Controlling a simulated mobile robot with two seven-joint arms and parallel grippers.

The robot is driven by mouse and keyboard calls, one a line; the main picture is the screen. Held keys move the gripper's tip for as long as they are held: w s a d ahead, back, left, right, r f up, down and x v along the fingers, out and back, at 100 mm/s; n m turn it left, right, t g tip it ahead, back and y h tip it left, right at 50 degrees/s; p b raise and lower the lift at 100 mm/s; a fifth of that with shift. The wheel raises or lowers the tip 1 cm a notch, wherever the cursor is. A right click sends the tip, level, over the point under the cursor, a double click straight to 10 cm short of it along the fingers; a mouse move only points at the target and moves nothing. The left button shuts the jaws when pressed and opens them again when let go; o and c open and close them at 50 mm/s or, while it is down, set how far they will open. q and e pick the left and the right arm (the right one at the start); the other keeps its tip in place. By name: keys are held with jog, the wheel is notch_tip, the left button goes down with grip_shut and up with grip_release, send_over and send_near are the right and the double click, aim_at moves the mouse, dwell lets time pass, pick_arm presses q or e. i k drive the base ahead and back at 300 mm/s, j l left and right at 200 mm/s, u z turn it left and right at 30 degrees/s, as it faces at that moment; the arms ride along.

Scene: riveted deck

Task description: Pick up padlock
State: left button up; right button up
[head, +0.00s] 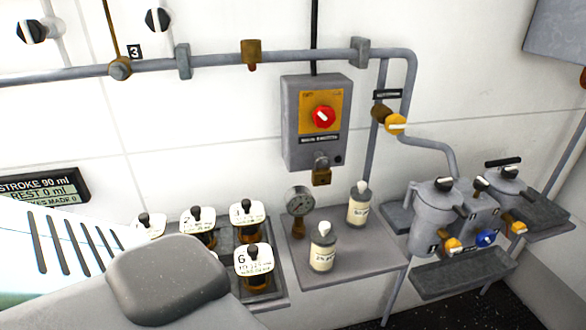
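A small brass block that looks like the padlock (321,177) hangs at the lower edge of a grey switch box (289,140) on the white wall. It sits just below a grey round fitting (320,160) on the box front. Its shackle is too small to make out. The box has a yellow plate with a red rotary knob (324,117).
Below the box, a grey shelf (350,262) holds a gauge (299,203) and two white-topped bottles (322,246) (359,205). Labelled jars (254,262) stand left. Grey filter housings (436,215) with coloured knobs stand right. A pipe (215,62) runs above. Space before the padlock is clear.

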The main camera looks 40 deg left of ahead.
aim_at(321, 177)
jog(key=i+l+u, duration=0.2)
jog(key=u, duration=0.2)
jog(key=i+l+u, duration=0.15)
jog(key=u, duration=0.3)
jog(key=i+l+u, duration=0.1)
jog(key=l+u, duration=0.55)
jog(key=u, duration=0.15)
jog(key=l+u, duration=0.7)
jog(key=u, duration=0.15)
